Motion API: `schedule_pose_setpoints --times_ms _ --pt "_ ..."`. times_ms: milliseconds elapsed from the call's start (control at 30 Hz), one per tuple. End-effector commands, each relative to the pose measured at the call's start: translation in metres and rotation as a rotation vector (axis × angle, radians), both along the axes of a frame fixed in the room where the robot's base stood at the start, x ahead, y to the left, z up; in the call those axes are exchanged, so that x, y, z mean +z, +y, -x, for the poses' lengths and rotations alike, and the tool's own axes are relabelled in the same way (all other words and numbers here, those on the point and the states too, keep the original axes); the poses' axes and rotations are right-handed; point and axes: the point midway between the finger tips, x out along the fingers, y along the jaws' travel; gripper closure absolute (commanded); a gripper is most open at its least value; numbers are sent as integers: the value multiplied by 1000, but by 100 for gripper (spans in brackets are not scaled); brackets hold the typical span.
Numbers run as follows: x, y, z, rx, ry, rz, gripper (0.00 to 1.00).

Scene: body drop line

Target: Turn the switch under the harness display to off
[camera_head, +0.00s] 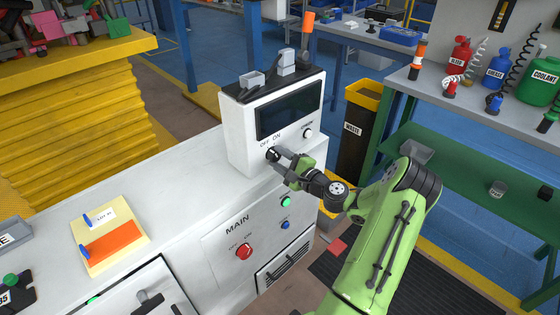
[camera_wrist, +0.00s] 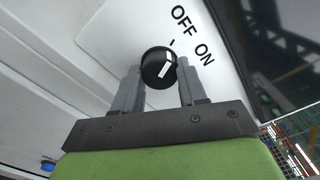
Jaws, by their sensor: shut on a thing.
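The harness display (camera_head: 290,112) is a dark screen in a white box on the grey-white cabinet. Its switch (camera_head: 271,154) is a small black round knob below the screen's left end, under the OFF and ON labels. In the wrist view the knob (camera_wrist: 157,66) shows a white pointer bar, and a short dark tick stands on the panel near OFF. I cannot tell surely which label the bar points to. My gripper (camera_head: 279,158) is at the knob, with one grey finger on each side, shut on it. The fingers partly hide the knob in the head view.
Below are a red MAIN switch (camera_head: 244,251), a green button (camera_head: 286,202) and a blue button (camera_head: 285,225). A waste bin (camera_head: 352,130) stands right of the box.

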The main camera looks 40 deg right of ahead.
Motion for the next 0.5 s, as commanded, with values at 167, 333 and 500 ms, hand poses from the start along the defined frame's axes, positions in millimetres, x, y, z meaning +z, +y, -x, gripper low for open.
schedule_pose_setpoints --times_ms 167,333,500 --pt "-2 0 0 0 3 30 89" --pt "-2 0 0 0 3 38 89" --pt "-2 0 0 0 3 38 89"
